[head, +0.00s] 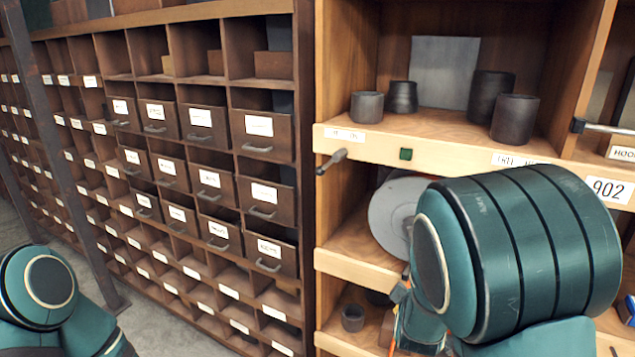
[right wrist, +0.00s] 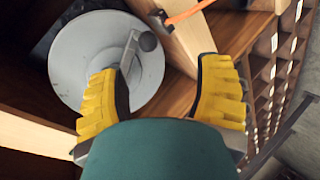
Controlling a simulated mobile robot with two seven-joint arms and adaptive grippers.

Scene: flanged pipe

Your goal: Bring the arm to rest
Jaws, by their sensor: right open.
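A grey round disc-shaped flange (head: 396,212) stands in the shelf bay in the head view, partly hidden by my right arm. A grey disc (right wrist: 88,62) also shows in the right wrist view. My right gripper (right wrist: 162,78) has yellow fingers spread wide apart with nothing between them. One finger overlaps the disc in the picture; I cannot tell whether they touch. In the head view my right gripper is mostly hidden behind my arm. My left arm shows at lower left, but its gripper is out of view.
Dark cups (head: 402,97) stand on the upper shelf. A drawer cabinet (head: 215,180) fills the left. Grey floor (head: 160,315) is clear.

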